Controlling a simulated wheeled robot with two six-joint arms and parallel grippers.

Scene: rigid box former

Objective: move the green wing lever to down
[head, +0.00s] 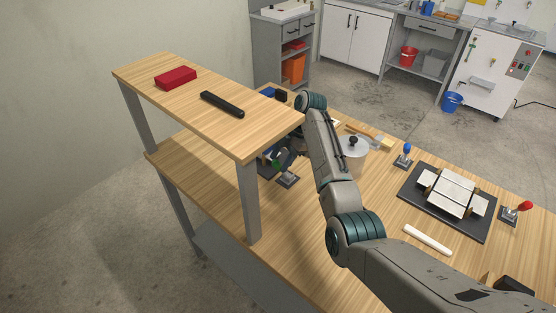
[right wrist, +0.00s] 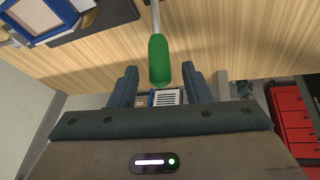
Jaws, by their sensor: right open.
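The green wing lever stands on a small grey base (head: 288,181) under the raised shelf, at the table's left part. Its green handle (right wrist: 159,62) is large in the right wrist view, on a thin metal rod coming from the top of that picture. My right gripper (right wrist: 159,88) is open, with one finger on each side of the handle's end; I cannot tell whether either finger touches it. In the head view my right arm reaches over the table to the lever, and the gripper (head: 284,156) is partly hidden by the shelf. My left gripper is not in view.
The raised wooden shelf (head: 200,100) carries a red box (head: 175,77) and a black bar (head: 222,104). A metal pot (head: 352,160), a blue lever (head: 404,155), a red lever (head: 516,212), a black plate with a white box form (head: 450,195) and a white bar (head: 427,240) are to the right.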

